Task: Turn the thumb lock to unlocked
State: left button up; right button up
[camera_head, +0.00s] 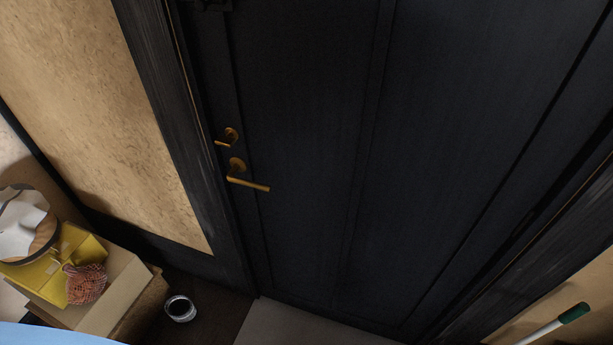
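The thumb lock (229,137) is a small brass piece on the left side of a dark door (310,130), just above the handle. Its short lever points left, roughly level. The brass door handle (247,183) sits below it, with its lever pointing right and slightly down. The door looks closed in its frame. Neither of my grippers shows in the head view, and nothing touches the lock or the handle.
At the lower left, a box (118,298) stands by the wall with a yellow container (50,268) and a reddish netted item (86,283). A dark round bowl (180,308) is on the floor. A green-tipped white stick (548,329) is lower right. A pale mat (285,328) lies before the door.

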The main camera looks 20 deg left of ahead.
aim_at(228, 140)
jog(key=k, duration=0.25)
jog(key=i, duration=0.25)
jog(key=u, duration=0.95)
